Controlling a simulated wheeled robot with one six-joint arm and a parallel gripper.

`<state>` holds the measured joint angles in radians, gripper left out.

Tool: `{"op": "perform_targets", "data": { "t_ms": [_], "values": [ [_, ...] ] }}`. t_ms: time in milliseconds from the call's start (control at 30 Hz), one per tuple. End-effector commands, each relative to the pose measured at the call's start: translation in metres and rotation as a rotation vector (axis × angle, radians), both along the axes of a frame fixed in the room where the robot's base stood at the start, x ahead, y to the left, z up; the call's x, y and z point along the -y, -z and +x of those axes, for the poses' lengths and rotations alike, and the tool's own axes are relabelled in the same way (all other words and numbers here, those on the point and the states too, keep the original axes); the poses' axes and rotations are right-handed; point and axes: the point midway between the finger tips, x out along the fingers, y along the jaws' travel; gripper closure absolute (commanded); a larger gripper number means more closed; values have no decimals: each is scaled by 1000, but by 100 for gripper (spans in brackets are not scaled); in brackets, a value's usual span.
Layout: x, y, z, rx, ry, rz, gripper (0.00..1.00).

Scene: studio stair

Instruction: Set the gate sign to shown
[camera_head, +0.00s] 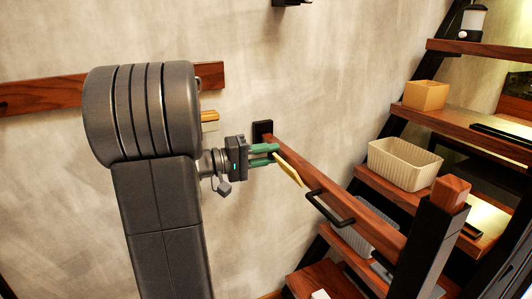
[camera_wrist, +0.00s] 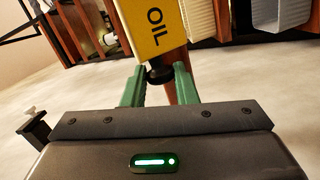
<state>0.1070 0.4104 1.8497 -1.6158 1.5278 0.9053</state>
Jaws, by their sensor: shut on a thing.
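The gate is a sloping wooden bar (camera_head: 372,222) with a black handle (camera_head: 330,208), between a wall bracket and a dark post. The lettered face does not read in the head view.
Wooden stair treads (camera_head: 390,190) rise at the right, holding a cream basket (camera_head: 404,165), a tan box (camera_head: 425,96) and a lantern (camera_head: 472,22). The gate post (camera_head: 430,240) stands at lower right. The wall behind my gripper is mostly bare, with a wooden rail (camera_head: 40,96) at left.

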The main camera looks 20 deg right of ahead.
Motion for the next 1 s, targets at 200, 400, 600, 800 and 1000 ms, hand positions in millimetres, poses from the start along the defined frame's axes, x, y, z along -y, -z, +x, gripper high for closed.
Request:
{"op": "perform_targets", "data": {
  "t_ms": [200, 400, 600, 800, 1000],
  "values": [
    [0, 0, 0, 1, 0, -1, 97],
    [0, 0, 0, 1, 0, -2, 53],
    [0, 0, 0, 1, 0, -2, 53],
    [-14, -1, 2, 1, -3, -3, 53],
    [-47, -1, 3, 1, -5, -3, 53]
  ]
}}
